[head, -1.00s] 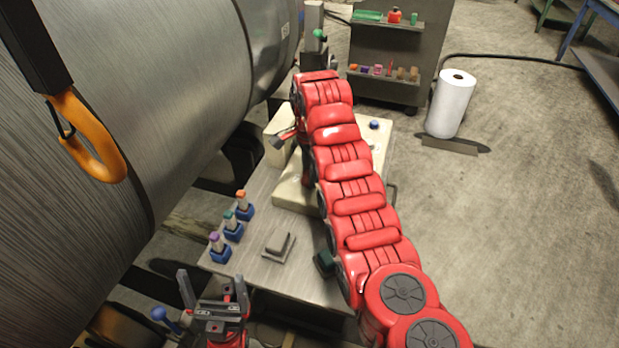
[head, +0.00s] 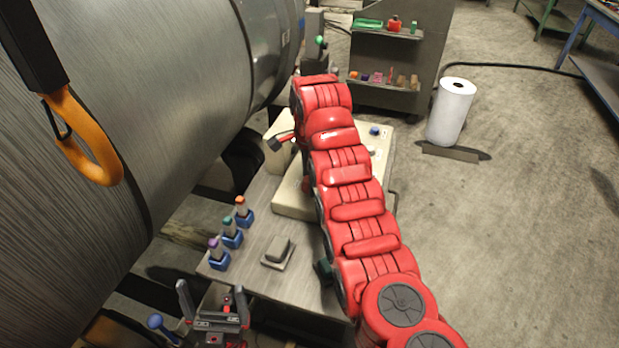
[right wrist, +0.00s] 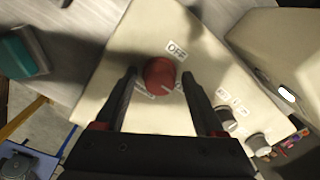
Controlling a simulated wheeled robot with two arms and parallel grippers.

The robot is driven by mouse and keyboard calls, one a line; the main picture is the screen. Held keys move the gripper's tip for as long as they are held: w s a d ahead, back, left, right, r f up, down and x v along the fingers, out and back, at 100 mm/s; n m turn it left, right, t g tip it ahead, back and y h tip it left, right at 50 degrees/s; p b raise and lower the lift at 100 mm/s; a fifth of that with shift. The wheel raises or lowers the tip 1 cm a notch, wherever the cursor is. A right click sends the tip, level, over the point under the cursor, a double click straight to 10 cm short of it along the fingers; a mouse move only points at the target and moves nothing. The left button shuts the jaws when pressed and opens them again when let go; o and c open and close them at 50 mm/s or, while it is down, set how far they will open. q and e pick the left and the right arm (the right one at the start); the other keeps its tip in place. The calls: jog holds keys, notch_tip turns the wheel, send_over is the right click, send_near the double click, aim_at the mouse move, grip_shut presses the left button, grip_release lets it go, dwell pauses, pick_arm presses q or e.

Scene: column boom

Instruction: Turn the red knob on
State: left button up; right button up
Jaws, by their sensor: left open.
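The red knob (right wrist: 160,75) shows in the right wrist view on a cream control panel (right wrist: 125,55). A label reading OFF (right wrist: 177,49) is above it, and another label below it is partly hidden. A pale mark on the knob is toward its lower right. My right gripper (right wrist: 159,73) is open, with one finger on each side of the knob and a small gap showing on both sides. In the head view, my red right arm hides the knob. My left gripper (head: 212,300) is open and empty near the table's front left.
Blue-based pegs (head: 232,234) and a small grey block (head: 278,251) are on the metal table (head: 262,212). A large grey cylinder (head: 170,110) fills the left. Smaller knobs (right wrist: 228,119) are right of the red knob. An orange hook (head: 95,150) hangs at left.

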jog(key=shift+r, duration=0.1)
jog(key=r, duration=0.9)
jog(key=shift+s+d, duration=0.15)
jog(key=shift+s, duration=0.05)
notch_tip(320, 180, up, 8)
jog(key=p, duration=0.5)
jog(key=shift+p, duration=0.4)
jog(key=shift+s+r, duration=0.1)
jog(key=shift+r, duration=0.1)
